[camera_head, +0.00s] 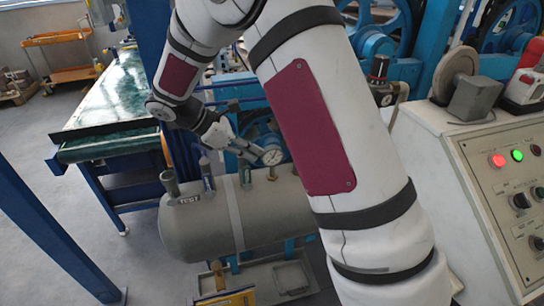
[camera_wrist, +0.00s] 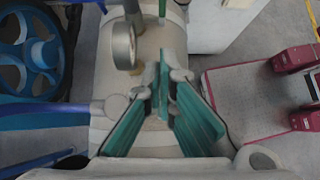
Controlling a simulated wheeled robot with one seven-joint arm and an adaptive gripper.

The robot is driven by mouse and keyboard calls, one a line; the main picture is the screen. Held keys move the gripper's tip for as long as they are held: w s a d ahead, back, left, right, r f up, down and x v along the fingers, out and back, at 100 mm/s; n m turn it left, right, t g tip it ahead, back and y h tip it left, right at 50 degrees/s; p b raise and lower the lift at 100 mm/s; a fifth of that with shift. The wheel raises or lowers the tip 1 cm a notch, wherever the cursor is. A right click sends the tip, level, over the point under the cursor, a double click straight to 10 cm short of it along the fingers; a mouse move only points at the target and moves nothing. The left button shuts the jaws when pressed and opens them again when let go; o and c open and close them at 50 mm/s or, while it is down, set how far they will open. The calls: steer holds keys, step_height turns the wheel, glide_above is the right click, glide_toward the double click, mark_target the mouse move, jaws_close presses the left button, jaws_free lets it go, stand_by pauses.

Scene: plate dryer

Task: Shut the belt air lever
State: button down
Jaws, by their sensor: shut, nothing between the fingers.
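A grey air tank (camera_head: 270,222) lies on its side, with several short upright fittings and a dial gauge (camera_head: 272,157) on top. A label reading TEST is near its left end. My gripper (camera_head: 243,150) is just above the tank, beside the gauge. In the wrist view my gripper (camera_wrist: 165,75) has its teal fingers together at the tips, with nothing seen held, over the pale tank (camera_wrist: 150,45). A round gauge on a stem (camera_wrist: 125,48) stands left of the fingertips. I cannot tell which fitting is the belt air lever, or its position; my gripper and arm hide part of the tank top.
A control panel (camera_head: 510,185) with red and green lights stands at the right. A green-topped table (camera_head: 115,100) is behind to the left, and a blue post (camera_head: 50,235) is at the front left. Blue machinery with wheels (camera_head: 510,30) stands behind. Floor between post and tank is clear.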

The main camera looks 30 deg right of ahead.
steer(key=d+r+p+x, duration=0.2)
steer(key=x, duration=1)
steer(key=shift+s, duration=0.25)
steer(key=shift+d+p, duration=0.15)
steer(key=shift+p, duration=0.2)
steer(key=shift+d+r+y, duration=0.1)
steer(key=shift+r+y, duration=0.05)
steer(key=shift+y, duration=0.25)
